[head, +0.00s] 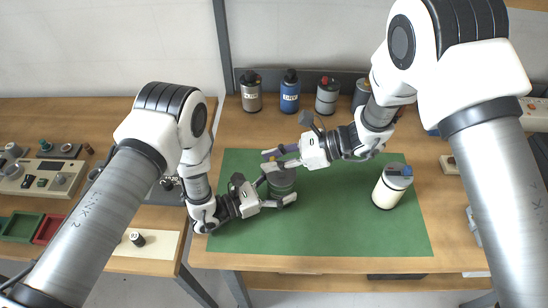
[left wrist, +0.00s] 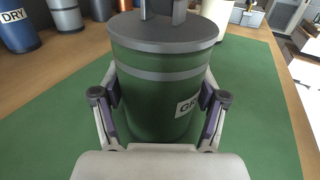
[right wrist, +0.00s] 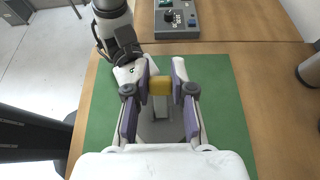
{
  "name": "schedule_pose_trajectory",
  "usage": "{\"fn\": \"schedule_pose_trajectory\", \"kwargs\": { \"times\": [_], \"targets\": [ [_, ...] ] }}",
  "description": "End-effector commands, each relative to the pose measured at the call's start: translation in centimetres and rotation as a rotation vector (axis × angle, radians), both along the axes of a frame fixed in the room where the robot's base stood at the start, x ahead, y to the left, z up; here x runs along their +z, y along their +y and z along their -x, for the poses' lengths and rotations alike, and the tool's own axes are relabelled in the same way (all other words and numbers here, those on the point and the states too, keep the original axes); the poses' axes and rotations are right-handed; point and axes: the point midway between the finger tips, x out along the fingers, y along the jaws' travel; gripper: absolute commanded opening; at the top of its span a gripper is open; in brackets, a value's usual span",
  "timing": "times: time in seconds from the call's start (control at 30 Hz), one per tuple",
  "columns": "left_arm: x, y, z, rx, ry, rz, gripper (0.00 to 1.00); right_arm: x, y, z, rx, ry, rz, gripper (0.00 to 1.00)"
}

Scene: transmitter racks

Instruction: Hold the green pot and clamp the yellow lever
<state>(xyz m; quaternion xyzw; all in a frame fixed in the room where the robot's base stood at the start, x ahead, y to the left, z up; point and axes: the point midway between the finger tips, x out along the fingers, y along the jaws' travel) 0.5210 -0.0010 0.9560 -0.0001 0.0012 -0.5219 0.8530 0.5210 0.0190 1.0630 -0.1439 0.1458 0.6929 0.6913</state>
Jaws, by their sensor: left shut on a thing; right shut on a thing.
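The green pot (head: 282,181) stands upright on the green mat (head: 330,235), with a dark grey lid and a label beginning "GR" in the left wrist view (left wrist: 150,100). My left gripper (head: 268,190) is shut around the pot's body, one finger on each side. It also shows in the left wrist view (left wrist: 160,108). My right gripper (head: 272,156) is above the lid. In the right wrist view the yellow lever (right wrist: 160,86) sits between the fingertips of the right gripper (right wrist: 161,88), which are closed on it. The lever is mostly hidden in the head view.
A white pot (head: 391,187) with a grey and blue top stands at the mat's right. Several canisters, including a blue one (head: 290,92), line the back of the table. A control box (right wrist: 177,18) stands on the side bench. The mat's front is clear.

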Motion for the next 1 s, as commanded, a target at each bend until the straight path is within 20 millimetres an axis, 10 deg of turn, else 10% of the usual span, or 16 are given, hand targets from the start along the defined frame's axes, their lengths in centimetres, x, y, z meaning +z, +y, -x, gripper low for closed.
{"fn": "schedule_pose_trajectory", "kwargs": {
  "times": [0.33,0.37,0.43,0.77,1.0],
  "targets": [
    [0.1,-0.1,0.0,-0.003,-0.003,0.002,0.19,-0.2,0.4,-0.1,-0.002,-0.002,0.107,0.0],
    [0.1,-0.1,0.0,-0.003,-0.003,0.002,0.19,-0.2,0.4,-0.1,-0.002,-0.002,0.106,0.27],
    [0.1,-0.1,0.0,-0.003,-0.003,0.002,0.19,-0.2,0.4,-0.1,-0.002,-0.002,0.106,0.5],
    [0.1,0.0,0.0,-0.001,-0.002,0.001,0.19,-0.1,0.3,-0.1,-0.002,-0.001,0.105,0.5],
    [0.1,0.0,0.0,-0.001,-0.002,0.001,0.19,2.0,-3.3,-0.2,-0.007,-0.003,0.102,0.5]
  ]
}}
